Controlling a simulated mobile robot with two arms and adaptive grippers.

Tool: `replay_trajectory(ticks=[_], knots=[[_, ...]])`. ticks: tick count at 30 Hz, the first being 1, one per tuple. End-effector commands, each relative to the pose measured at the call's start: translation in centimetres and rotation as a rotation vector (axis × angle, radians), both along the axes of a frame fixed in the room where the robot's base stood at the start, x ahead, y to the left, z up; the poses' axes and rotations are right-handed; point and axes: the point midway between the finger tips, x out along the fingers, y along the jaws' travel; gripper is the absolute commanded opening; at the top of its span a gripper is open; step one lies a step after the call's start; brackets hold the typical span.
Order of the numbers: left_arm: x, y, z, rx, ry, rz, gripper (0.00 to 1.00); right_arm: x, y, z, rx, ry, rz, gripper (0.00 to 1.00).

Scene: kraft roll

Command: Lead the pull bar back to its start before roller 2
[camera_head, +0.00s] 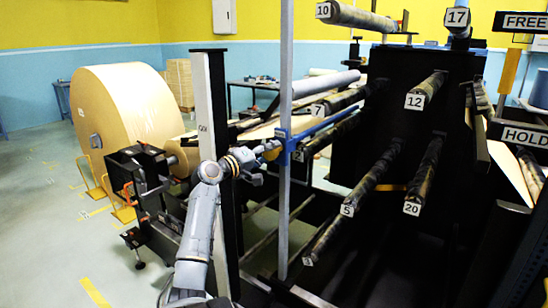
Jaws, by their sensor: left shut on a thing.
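The blue pull bar (330,122) runs from a blue bracket at the grey vertical post (286,90) back toward the dark frame, just below the roller marked 7 (345,100). My left gripper (268,150) is shut on the near end of the pull bar, left of the post. The arm partly hides the grip. Brown kraft web (262,131) shows behind the bar. My right gripper is not in view.
A large kraft roll (135,110) stands at the left. Rollers marked 5 (372,180), 20 (424,178), 12 (432,86) and 10 (362,18) jut from the black frame. A pale upright (205,105) stands close beside my left arm.

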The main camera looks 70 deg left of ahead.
Motion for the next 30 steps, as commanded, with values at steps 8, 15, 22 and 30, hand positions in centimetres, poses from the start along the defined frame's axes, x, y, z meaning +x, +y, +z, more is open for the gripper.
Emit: replay_trajectory(ticks=[8, 15, 22, 30], knots=[[-0.1, 0.1, 0.1, 0.001, -0.004, 0.001, 0.00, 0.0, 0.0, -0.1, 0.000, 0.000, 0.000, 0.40], [-1.5, 2.4, -2.2, -0.001, -0.003, 0.003, 0.00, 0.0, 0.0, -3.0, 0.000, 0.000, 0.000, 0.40], [-3.0, 5.0, -4.1, -0.002, -0.001, 0.002, 0.00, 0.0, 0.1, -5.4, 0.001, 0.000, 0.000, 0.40], [-3.7, 6.0, -4.4, -0.003, -0.001, 0.004, 0.00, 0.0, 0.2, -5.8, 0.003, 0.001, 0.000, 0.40]])
